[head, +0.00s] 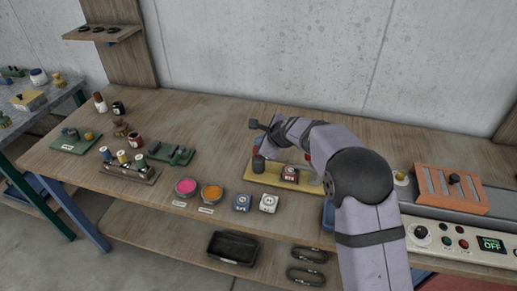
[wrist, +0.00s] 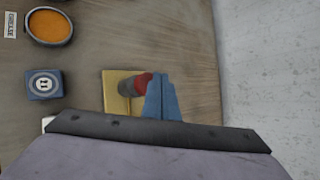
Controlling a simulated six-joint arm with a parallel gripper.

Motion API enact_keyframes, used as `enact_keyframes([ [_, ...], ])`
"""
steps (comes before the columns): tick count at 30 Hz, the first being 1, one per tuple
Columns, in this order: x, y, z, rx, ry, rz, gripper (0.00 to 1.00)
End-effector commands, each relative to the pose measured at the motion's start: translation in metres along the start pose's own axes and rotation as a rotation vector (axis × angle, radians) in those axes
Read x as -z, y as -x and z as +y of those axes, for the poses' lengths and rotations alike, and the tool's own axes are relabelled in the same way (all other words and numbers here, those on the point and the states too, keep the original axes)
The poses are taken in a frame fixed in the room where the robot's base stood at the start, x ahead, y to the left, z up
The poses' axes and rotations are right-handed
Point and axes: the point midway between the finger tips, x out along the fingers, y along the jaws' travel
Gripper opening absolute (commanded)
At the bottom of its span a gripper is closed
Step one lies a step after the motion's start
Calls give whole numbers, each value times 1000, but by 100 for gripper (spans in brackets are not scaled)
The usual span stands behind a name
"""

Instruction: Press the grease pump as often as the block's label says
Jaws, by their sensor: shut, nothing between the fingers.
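A yellow base (head: 270,177) on the bench carries a dark grey cylinder (head: 258,165) at its left end, which looks like the grease pump. A dark red block (head: 290,173) with a pale label sits on the base to its right; the label is too small to read. In the wrist view the cylinder (wrist: 128,87) stands on the base (wrist: 112,100) with a red round part beside its upper end. My gripper (wrist: 162,78) has blue fingers, shut and empty, just right of that red part. I cannot tell whether they touch.
A control panel (head: 460,240) is at right. Spools and green tools lie left.

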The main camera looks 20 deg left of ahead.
Motion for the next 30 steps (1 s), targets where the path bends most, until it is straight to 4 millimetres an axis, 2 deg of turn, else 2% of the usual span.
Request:
enact_keyframes([
  [30,6,-8,6,0,0,0,0],
])
